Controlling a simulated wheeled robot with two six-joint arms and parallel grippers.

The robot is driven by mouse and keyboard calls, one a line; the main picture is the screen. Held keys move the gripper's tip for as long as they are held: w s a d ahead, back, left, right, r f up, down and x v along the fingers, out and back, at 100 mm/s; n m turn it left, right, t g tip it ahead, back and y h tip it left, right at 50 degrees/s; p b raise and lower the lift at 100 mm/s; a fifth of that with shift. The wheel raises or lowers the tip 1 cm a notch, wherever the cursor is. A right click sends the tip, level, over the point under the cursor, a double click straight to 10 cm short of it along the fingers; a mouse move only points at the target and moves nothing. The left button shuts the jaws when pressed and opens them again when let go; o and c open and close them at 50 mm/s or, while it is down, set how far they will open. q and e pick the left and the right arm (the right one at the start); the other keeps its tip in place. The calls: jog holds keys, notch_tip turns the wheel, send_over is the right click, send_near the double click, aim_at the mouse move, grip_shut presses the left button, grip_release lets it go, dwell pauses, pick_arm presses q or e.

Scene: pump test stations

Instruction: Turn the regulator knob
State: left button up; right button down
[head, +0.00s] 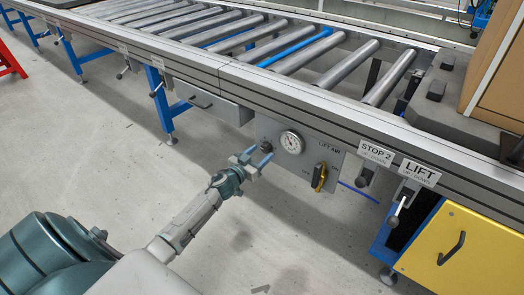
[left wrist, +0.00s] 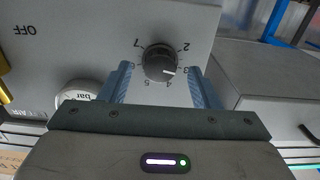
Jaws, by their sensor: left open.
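The regulator knob (left wrist: 160,62) is a round black dial on a grey panel (left wrist: 60,50), ringed by printed numbers. Its white mark points to the lower right in the left wrist view, near the 3. In the head view the knob (head: 266,147) sits left of a round white pressure gauge (head: 292,142). My left gripper (head: 261,153) is open in front of the knob. In the left wrist view its two blue-grey fingers lie on either side of the knob, with gaps to it. Contact cannot be seen. My right gripper is not in view.
A yellow-and-black valve handle (head: 320,177) is on the panel's right. STOP 2 (head: 377,152) and LIFT (head: 421,173) labels with levers are further right. The roller conveyor (head: 290,50) runs above the panel, and a drawer (head: 211,101) hangs to its left. The floor in front is clear.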

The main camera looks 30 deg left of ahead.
pick_arm(q)
jog(key=shift+w+d, duration=0.1)
jog(key=shift+w, duration=0.75)
jog(key=c, duration=1)
jog(key=shift+m, duration=0.3)
